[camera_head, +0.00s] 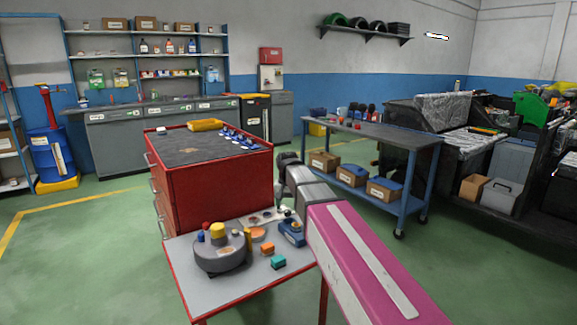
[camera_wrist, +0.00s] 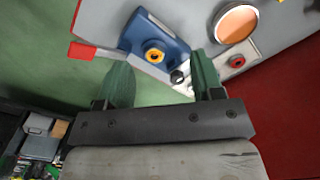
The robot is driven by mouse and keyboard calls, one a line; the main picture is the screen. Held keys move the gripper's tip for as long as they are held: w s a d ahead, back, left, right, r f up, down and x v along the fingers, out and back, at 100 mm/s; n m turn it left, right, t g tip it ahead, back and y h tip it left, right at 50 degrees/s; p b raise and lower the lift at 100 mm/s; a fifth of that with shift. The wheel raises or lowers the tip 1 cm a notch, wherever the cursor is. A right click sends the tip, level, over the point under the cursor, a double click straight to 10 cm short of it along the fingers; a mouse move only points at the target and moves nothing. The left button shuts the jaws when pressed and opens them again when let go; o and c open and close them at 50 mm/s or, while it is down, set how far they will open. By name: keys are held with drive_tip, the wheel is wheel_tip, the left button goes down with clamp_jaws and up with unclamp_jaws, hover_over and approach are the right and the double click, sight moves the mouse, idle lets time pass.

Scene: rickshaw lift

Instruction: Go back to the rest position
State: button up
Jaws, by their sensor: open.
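My gripper (camera_wrist: 161,72) shows in the wrist view with its two green fingers apart and nothing held between them. It is above the edge of the small grey-topped table (camera_head: 223,293). A blue block with a yellow ring (camera_wrist: 153,53) lies beyond the fingertips, and a small dark knob (camera_wrist: 177,76) shows between them. In the head view the blue block (camera_head: 291,232) sits at the table's right side. My magenta arm reaches in from the lower right, and the gripper's fingers are hard to make out there.
A red tool cabinet (camera_head: 215,180) is behind. A blue-framed cart (camera_head: 410,185) stands right. Green floor is open at left.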

drive_tip(key=s+d+f+n, duration=0.1)
drive_tip(key=s+d+f, duration=1.8)
drive_tip(key=f, duration=0.3)
drive_tip(key=shift+d, duration=0.15)
drive_tip(key=shift+f, duration=0.1)
